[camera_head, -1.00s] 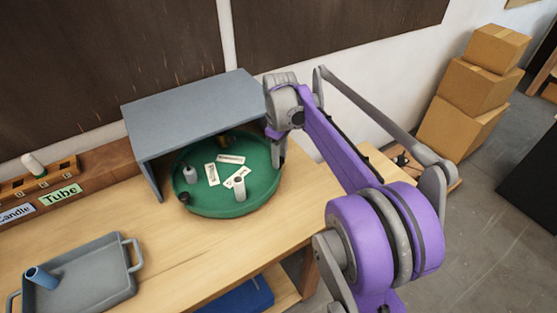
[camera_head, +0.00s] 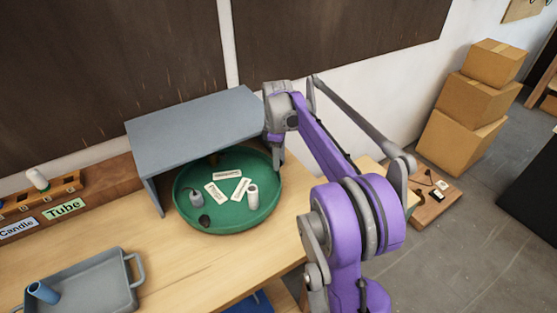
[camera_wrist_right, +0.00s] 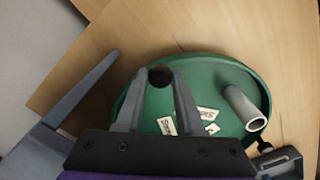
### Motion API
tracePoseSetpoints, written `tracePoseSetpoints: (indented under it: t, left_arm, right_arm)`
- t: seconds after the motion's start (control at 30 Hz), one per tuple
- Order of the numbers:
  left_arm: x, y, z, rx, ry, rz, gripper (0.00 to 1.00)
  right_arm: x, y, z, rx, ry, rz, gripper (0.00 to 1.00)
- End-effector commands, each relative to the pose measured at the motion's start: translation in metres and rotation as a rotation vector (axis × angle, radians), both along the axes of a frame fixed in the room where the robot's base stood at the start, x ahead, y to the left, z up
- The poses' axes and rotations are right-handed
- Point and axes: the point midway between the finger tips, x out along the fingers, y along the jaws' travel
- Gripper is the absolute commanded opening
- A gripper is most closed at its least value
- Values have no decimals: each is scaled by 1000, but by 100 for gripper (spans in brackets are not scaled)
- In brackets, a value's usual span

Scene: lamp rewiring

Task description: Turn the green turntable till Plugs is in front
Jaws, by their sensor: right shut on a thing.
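The green turntable (camera_head: 228,228) is a round, rimmed tray, partly under a grey shelf. On it are a pale tube (camera_head: 253,197), a small grey piece (camera_head: 196,199), a black piece (camera_head: 204,220) and three white label cards (camera_head: 227,174) near the middle. The print on the cards is too small to read. My right gripper (camera_head: 276,158) is at the turntable's back right rim. In the right wrist view, its fingers (camera_wrist_right: 160,90) close around a dark round-topped peg (camera_wrist_right: 160,76) at the rim. My left gripper is out of view.
The grey shelf (camera_head: 195,125) covers the turntable's back part. A grey tray (camera_head: 90,290) with a blue tube (camera_head: 43,292) lies at the front left. A wooden rack with Candle and Tube (camera_head: 64,208) labels stands at the left. Boxes (camera_head: 470,95) are stacked at the right.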

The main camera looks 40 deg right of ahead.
Motion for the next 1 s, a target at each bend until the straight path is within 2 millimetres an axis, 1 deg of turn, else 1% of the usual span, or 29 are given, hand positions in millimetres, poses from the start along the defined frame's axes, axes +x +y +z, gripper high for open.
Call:
tracePoseSetpoints:
  t: [0.5, 0.53, 0.6, 0.7, 1.0]
  left_arm:
    - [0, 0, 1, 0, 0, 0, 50]
    - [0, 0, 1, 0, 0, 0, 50]
    - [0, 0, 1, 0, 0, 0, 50]
    - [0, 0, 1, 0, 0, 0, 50]
    - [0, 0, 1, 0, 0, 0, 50]
  right_arm:
    - [2, -1, 0, -1, -1, 10, 0]
    - [2, -1, 0, -1, -1, 10, 38]
    - [2, -1, 0, -1, -1, 10, 51]
    - [2, -1, 0, -1, -1, 10, 67]
    - [2, -1, 1, 0, 0, 10, 67]
